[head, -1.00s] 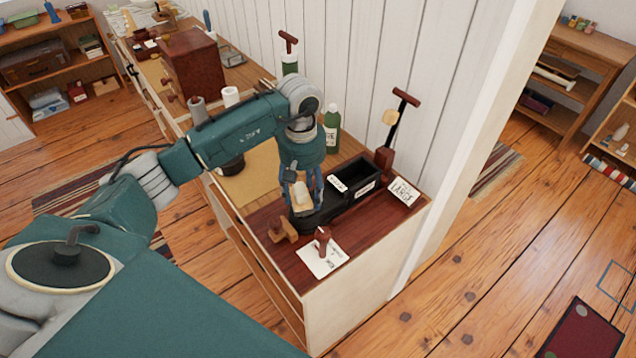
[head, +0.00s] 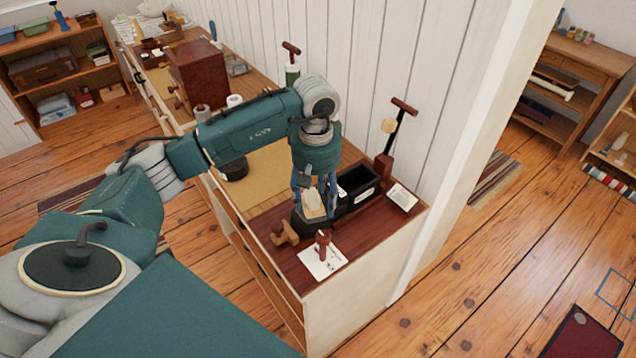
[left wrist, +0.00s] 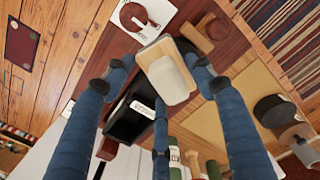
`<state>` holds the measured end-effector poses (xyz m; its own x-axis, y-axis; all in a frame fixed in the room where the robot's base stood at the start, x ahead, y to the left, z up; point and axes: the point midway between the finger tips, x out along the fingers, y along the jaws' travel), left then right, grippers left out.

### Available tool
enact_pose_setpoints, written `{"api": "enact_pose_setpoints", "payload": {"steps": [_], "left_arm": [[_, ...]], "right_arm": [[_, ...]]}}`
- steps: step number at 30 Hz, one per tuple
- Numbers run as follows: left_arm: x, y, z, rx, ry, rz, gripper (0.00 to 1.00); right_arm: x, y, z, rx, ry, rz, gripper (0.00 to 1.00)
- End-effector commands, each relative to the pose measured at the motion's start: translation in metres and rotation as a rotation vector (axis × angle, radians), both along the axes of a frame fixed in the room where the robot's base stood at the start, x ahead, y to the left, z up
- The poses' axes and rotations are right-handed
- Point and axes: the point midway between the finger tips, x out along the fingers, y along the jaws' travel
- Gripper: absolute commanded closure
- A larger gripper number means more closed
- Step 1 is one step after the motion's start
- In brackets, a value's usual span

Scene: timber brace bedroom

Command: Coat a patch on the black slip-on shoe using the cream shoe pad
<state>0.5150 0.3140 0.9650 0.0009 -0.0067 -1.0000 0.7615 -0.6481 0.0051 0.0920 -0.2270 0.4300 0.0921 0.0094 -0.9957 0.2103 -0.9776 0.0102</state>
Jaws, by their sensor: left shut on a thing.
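My left gripper (head: 314,198) points down over the near end of the chest top, with its blue fingers around the cream shoe pad (head: 314,208). In the left wrist view the pad (left wrist: 167,78) shows as a pale rounded block on a light wooden board, between the fingertips. A black shape (head: 304,223) lies directly under the pad and looks like the slip-on shoe. It is mostly hidden, and I cannot tell whether the pad touches it. My right gripper is not in view.
A black open box (head: 358,192) with a white label stands close right of the gripper. A wooden piece (head: 284,234) and a red-brown knobbed stamp on a white card (head: 322,262) are in front. A tall T-handled stand (head: 392,140) is behind, near the wall.

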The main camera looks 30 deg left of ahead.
Motion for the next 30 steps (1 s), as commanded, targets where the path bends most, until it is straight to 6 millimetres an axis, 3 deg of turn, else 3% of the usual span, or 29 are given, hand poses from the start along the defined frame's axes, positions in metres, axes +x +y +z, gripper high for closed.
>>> {"api": "enact_pose_setpoints", "payload": {"steps": [10,30], "left_arm": [[-0.003,0.000,0.032,0.000,-0.001,0.010,0.66],[-0.004,-0.001,0.033,-0.001,-0.001,0.011,0.66]], "right_arm": [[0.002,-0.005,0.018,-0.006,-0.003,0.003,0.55],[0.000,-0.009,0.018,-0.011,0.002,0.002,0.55]]}}
